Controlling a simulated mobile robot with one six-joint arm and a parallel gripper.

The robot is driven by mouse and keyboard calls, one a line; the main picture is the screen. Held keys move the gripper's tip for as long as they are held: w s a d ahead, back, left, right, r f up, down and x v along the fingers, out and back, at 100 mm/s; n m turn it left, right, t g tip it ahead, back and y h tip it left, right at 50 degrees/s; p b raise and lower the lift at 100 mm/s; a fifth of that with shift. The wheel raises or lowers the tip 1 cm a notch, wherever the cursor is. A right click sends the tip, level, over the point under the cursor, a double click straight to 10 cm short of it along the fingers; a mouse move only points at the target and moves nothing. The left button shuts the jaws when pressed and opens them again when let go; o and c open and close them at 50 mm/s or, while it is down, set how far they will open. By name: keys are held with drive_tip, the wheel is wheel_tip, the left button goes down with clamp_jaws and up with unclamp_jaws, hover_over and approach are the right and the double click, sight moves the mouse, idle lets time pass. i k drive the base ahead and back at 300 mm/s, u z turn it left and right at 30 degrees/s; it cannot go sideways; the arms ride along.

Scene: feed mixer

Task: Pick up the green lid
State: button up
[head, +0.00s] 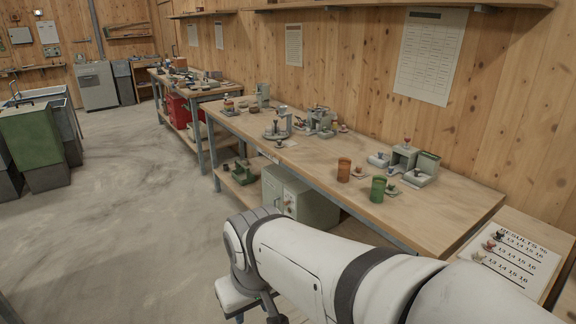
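I cannot pick out the green lid with certainty. A green cup-shaped container (378,189) stands upright on the long wooden workbench (459,203). A small knobbed piece (391,190) sits just to its right, too small to tell whether it is a lid. My arm reaches in from the lower right, in front of the bench. The end of my arm hangs at the bottom centre, apart from these things. My gripper's fingers cannot be made out, so whether it is open is unclear.
An orange container (344,170) stands left of the green one. Small grey devices (313,122) crowd the bench's back. A results board (514,250) lies at the right. A greenish cabinet (300,197) stands under the bench. The concrete floor (130,210) at left is clear.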

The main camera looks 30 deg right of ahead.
sight(391, 190)
drive_tip(key=z, duration=0.6)
drive_tip(key=i, duration=1.2)
drive_tip(key=z, duration=1.2)
drive_tip(key=i, duration=0.65)
drive_tip(key=z, duration=0.3)
drive_tip(key=k, duration=0.85)
drive_tip(key=z, duration=0.2)
drive_tip(key=i, duration=0.85)
drive_tip(key=u, duration=0.05)
